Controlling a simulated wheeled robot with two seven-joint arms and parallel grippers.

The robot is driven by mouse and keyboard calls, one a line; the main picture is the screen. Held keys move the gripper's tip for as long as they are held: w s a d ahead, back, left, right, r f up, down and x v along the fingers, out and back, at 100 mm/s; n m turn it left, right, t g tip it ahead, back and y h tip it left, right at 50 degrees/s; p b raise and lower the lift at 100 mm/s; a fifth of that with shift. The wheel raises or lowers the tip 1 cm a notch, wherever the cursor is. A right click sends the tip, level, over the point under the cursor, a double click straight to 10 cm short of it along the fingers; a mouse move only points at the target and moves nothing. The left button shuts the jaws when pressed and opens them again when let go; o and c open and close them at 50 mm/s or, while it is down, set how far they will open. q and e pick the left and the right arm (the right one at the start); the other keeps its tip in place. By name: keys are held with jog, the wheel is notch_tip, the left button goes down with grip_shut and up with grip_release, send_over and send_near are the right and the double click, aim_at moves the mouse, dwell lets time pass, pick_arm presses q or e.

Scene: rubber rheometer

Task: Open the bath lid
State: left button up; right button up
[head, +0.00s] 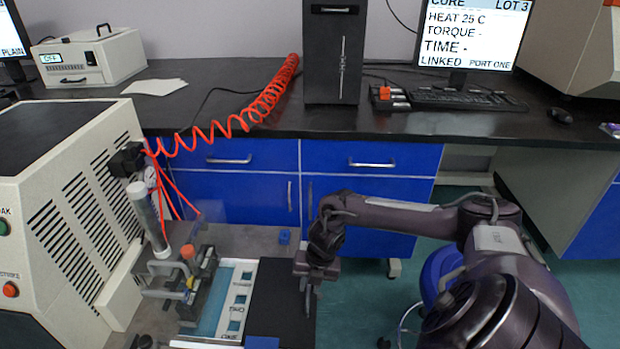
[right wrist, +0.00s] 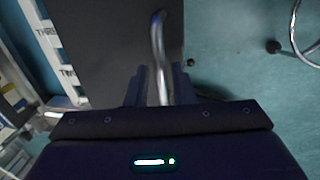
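The bath lid (head: 273,302) is a flat dark panel beside the white strip of labelled slots, at the bottom middle of the head view. It fills the upper left of the right wrist view (right wrist: 110,40). Its bent silver handle (right wrist: 158,50) stands near its right edge. My right gripper (head: 306,277) points down over that edge. In the right wrist view its fingers (right wrist: 162,88) are close on both sides of the handle and look shut on it. The lid looks level. What lies under it is hidden. My left gripper is not in view.
A white cabinet machine (head: 75,220) stands at left, with a clamp fixture (head: 190,285) by the slot strip (head: 238,300). A black counter (head: 420,122) with blue drawers is behind. A blue stool (head: 440,275) is near my right arm.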

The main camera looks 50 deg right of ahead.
jog(key=shift+o, duration=0.7)
